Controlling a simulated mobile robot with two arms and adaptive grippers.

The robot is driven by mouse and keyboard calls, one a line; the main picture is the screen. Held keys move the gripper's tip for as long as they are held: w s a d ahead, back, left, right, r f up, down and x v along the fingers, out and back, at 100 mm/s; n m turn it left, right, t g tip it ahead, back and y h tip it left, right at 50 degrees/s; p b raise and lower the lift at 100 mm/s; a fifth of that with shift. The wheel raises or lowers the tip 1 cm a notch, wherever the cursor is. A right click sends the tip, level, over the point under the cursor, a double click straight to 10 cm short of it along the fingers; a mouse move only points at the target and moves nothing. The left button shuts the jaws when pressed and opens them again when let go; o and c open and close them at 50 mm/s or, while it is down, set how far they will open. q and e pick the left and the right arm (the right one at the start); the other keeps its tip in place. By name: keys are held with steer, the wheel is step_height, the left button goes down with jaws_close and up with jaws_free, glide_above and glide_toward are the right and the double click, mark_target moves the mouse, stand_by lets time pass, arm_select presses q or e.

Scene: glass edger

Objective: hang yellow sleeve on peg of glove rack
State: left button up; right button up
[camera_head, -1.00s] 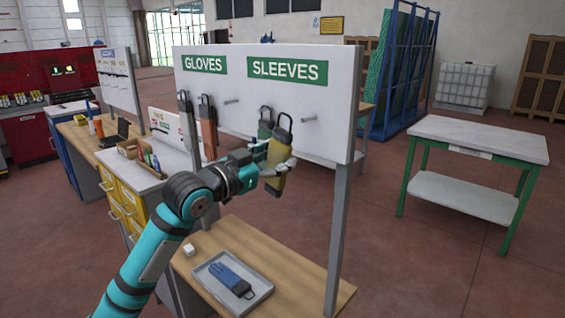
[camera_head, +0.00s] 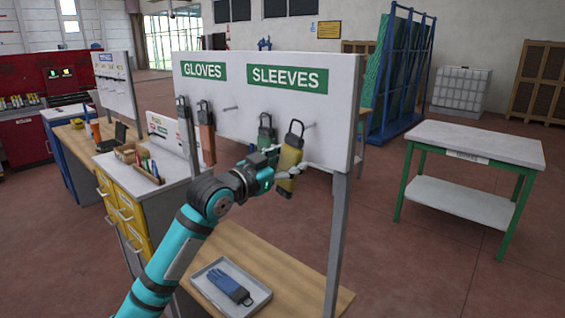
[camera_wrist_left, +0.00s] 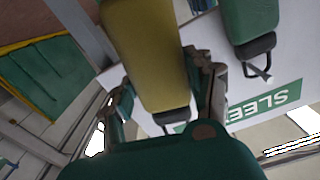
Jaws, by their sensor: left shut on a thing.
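The yellow sleeve (camera_head: 290,160) hangs upright in my left gripper (camera_head: 285,176), its dark loop (camera_head: 296,128) at the top. In the left wrist view the two fingers of the left gripper (camera_wrist_left: 165,88) close on both sides of the yellow sleeve (camera_wrist_left: 148,45). The glove rack (camera_head: 215,70) is a white board with green GLOVES and SLEEVES signs. The bare tip of the right peg (camera_head: 310,125) shows just right of the loop; I cannot tell whether the loop is around it. My right gripper is out of view.
A green sleeve (camera_head: 265,135) hangs close left of the yellow one. A grey glove (camera_head: 183,115) and an orange glove (camera_head: 206,130) hang further left, beside an empty peg (camera_head: 230,108). A tray (camera_head: 205,281) with a blue glove (camera_head: 230,286) lies on the bench below.

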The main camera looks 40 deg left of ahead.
arm_select(q)
steer(key=shift+w+d, duration=0.1)
steer(key=shift+w, duration=0.45)
steer(key=shift+w+f, duration=0.1)
steer(key=shift+w, duration=0.65)
steer(key=shift+w+f, duration=0.2)
steer(key=shift+w, duration=0.2)
steer(key=shift+w+d+f, duration=0.1)
steer(key=shift+w+f, duration=0.1)
steer(key=shift+w, duration=0.1)
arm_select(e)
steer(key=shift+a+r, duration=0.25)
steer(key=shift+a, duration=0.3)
arm_select(q)
steer(key=shift+f, duration=0.1)
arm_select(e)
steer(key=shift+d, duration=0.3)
arm_select(q)
steer(key=o, duration=1.2)
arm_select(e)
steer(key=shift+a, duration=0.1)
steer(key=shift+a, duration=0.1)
